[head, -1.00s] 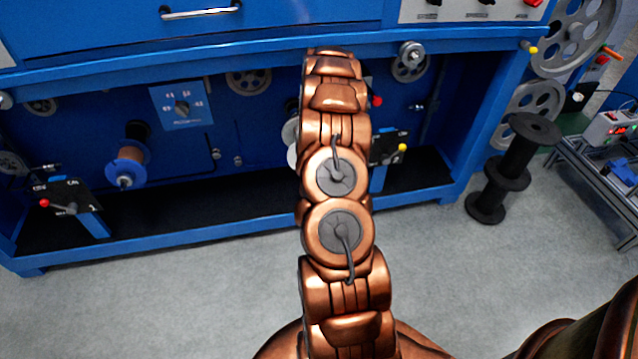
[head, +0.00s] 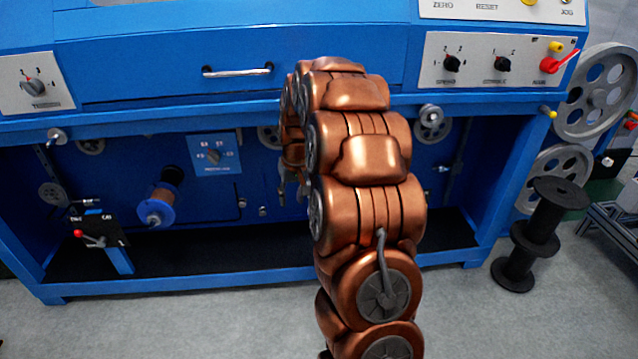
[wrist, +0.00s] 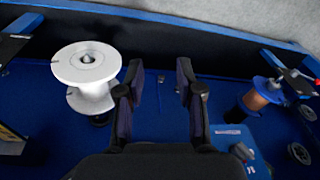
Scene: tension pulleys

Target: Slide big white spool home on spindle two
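In the wrist view the big white spool (wrist: 87,66) sits at the left with a spindle tip (wrist: 87,57) showing through its hub. A dark piece shows at its inner end; I cannot tell how fully it is seated. My gripper (wrist: 160,84) is open and empty, in front of the blue panel. The spool is to the left of its fingers, apart from them. In the head view part of my gripper shows just left of my arm, and the arm hides the white spool.
A copper-wound spool with a blue flange (head: 158,204) is on the panel's left; it also shows at the right in the wrist view (wrist: 262,97). A lever box (head: 98,234) stands lower left. Black spools (head: 530,235) stand on the floor at right. The panel between the spools is mostly clear.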

